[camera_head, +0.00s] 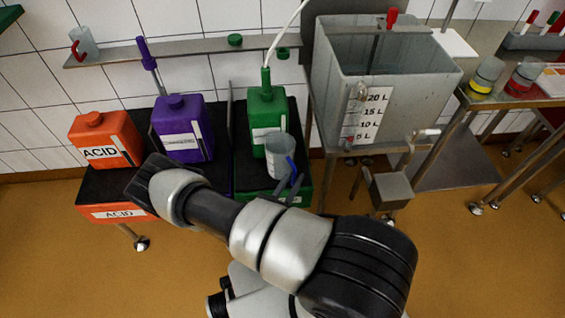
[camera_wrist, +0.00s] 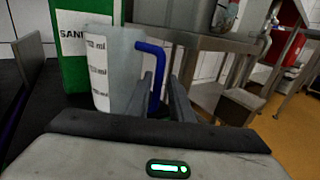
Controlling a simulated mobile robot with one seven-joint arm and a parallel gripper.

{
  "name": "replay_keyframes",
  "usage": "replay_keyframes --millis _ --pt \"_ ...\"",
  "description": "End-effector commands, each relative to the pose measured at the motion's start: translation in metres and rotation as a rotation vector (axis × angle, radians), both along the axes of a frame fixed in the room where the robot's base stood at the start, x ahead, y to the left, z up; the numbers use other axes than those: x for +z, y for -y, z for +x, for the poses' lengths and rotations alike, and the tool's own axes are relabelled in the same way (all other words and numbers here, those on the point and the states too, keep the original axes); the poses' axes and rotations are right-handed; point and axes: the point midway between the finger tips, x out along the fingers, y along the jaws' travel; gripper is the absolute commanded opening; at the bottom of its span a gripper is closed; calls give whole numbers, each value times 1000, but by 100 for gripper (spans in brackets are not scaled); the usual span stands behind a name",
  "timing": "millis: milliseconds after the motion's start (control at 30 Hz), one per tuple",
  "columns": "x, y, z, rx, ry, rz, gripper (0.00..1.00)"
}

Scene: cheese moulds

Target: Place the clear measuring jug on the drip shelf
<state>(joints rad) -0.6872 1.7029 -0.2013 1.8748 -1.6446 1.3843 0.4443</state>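The clear measuring jug (camera_head: 280,155) is a translucent cup with a blue handle, upright on the black top in front of the green container. In the wrist view the jug (camera_wrist: 110,65) shows its ml marks, with the blue handle on its right. My gripper (camera_wrist: 160,76) is open around the handle, one finger on each side, with gaps visible; contact is not evident. In the head view my arm hides most of the gripper. The drip shelf (camera_head: 180,47) is a narrow metal ledge on the tiled wall, behind and above the containers.
A red-handled jug (camera_head: 84,43) hangs or stands at the shelf's left end; green caps (camera_head: 235,40) are on the shelf. Orange (camera_head: 105,140), purple (camera_head: 182,130) and green (camera_head: 266,110) containers stand below. A purple pump rises before the shelf. A large grey tank (camera_head: 385,85) is to the right.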

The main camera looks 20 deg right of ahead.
Motion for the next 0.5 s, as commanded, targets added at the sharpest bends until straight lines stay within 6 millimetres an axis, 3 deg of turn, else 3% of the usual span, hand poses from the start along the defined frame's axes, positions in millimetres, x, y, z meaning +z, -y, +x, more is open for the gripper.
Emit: replay_keyframes --millis 300,500 --pt "5 30 29 -2 1 0 20" --pt "6 38 36 -1 0 0 20"
